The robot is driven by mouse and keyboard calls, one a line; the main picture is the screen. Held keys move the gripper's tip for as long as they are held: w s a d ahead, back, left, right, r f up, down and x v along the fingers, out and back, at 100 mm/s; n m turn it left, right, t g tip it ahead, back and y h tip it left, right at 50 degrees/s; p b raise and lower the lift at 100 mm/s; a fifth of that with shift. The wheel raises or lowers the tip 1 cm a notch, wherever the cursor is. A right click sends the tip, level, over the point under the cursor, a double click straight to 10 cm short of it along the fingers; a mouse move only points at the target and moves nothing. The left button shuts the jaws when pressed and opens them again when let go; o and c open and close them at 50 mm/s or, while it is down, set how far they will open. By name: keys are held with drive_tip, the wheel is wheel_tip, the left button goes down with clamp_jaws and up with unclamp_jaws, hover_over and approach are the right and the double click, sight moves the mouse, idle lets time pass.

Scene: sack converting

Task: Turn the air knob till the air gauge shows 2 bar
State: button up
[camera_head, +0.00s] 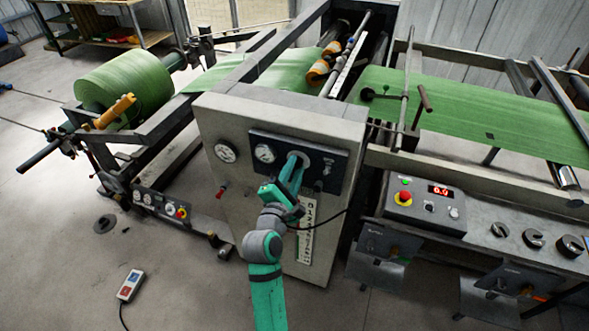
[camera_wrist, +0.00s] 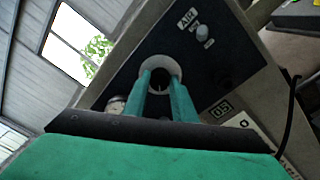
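The air knob (camera_wrist: 160,79) is a dark round centre inside a pale grey ring, on a dark panel (camera_wrist: 232,75) marked AIR. My gripper (camera_wrist: 160,75) has its two green fingers at the ring, one on each side of the dark centre. Whether they press on it I cannot tell. In the head view my gripper (camera_head: 298,158) reaches the panel and covers most of the knob. A round white gauge (camera_head: 265,153) sits left of it on the same panel; its needle is too small to read. In the wrist view this gauge (camera_wrist: 116,104) is partly hidden by my gripper.
A second gauge (camera_head: 225,151) is on the grey cabinet (camera_head: 218,118), left of the panel. A small silver control (camera_wrist: 203,32) is beside the AIR label. A black cable runs right of my wrist. A control box (camera_head: 426,208) with a red button stands at the right.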

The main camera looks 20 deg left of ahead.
drive_tip(key=shift+m, duration=0.3)
drive_tip(key=m, duration=0.2)
drive_tip(key=shift+d+m, duration=0.1)
drive_tip(key=shift+m, duration=0.2)
drive_tip(key=m, duration=0.4)
drive_tip(key=shift+m, duration=0.3)
drive_tip(key=m, duration=0.3)
drive_tip(key=shift+f+m+t+h, duration=0.1)
drive_tip(key=shift+m+t+h, duration=0.2)
drive_tip(key=shift+m, duration=0.1)
drive_tip(key=m, duration=0.3)
drive_tip(key=shift+m, duration=0.4)
drive_tip(key=m+h, duration=0.1)
drive_tip(key=m, duration=0.6)
drive_tip(key=shift+a, duration=0.2)
drive_tip(key=m, duration=0.5)
drive_tip(key=shift+m+h, duration=0.3)
drive_tip(key=shift+a, duration=0.1)
